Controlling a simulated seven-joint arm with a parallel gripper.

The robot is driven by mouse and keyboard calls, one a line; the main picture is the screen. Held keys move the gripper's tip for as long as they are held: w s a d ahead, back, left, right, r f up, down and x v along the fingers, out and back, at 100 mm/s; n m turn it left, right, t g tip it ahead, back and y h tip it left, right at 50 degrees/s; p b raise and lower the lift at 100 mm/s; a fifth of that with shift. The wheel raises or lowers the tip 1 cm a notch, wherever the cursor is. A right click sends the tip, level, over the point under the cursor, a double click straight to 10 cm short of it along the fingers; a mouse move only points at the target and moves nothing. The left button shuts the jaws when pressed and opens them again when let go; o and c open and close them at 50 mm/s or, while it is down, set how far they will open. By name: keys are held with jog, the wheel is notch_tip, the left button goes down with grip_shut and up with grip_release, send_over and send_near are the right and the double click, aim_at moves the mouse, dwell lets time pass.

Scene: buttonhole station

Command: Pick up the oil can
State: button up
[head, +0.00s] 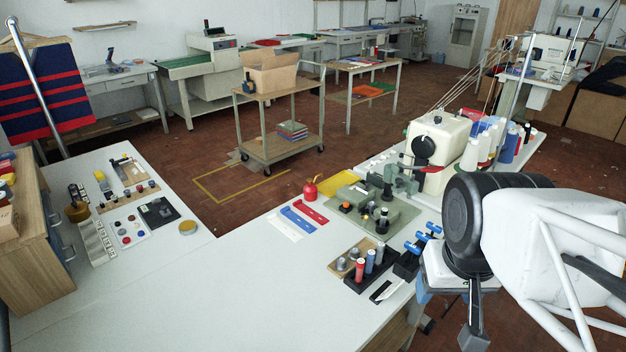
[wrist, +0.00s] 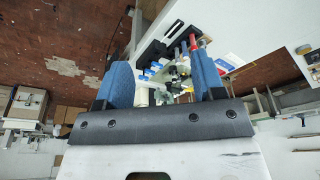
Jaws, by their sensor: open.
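The oil can (head: 310,190) is small and red with a thin upright spout. It stands upright on the white table in the head view, behind the red and blue strips and left of the green plate. My gripper (head: 449,312) is at the table's right front edge, well to the right of the can and nearer the camera. In the wrist view my gripper (wrist: 162,78) shows two blue fingers spread apart with nothing held between them. I cannot make out the oil can clearly in the wrist view.
The green plate (head: 403,214) with small fittings and the cream machine (head: 437,150) stand right of the can. A black rack (head: 354,282) of spools and blue-handled tools (head: 424,237) lie between can and gripper. The table's front left (head: 190,290) is clear.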

jog(key=m+t+y, duration=0.2)
jog(key=m+y, duration=0.9)
jog(key=m, duration=0.7)
send_over(315, 189)
jog(key=s+d, duration=0.2)
jog(key=s, duration=0.6)
jog(key=s+d, duration=0.3)
jog(key=s, duration=0.5)
notch_tip(315, 189, down, 14)
jog(key=r, duration=0.1)
jog(key=w+f+m+t, duration=0.1)
jog(key=w+f+m, duration=0.1)
jog(key=w+f, duration=0.2)
jog(key=w+f+m+t, duration=0.1)
jog(key=w+f+m, duration=0.1)
jog(key=w+f, duration=0.2)
jog(key=w+a+f+m+t, duration=0.1)
jog(key=w+f+m, duration=0.2)
jog(key=w+f, duration=0.2)
jog(key=shift+w+f, duration=0.1)
jog(key=shift+f, duration=0.3)
jog(key=shift+x, duration=1.2)
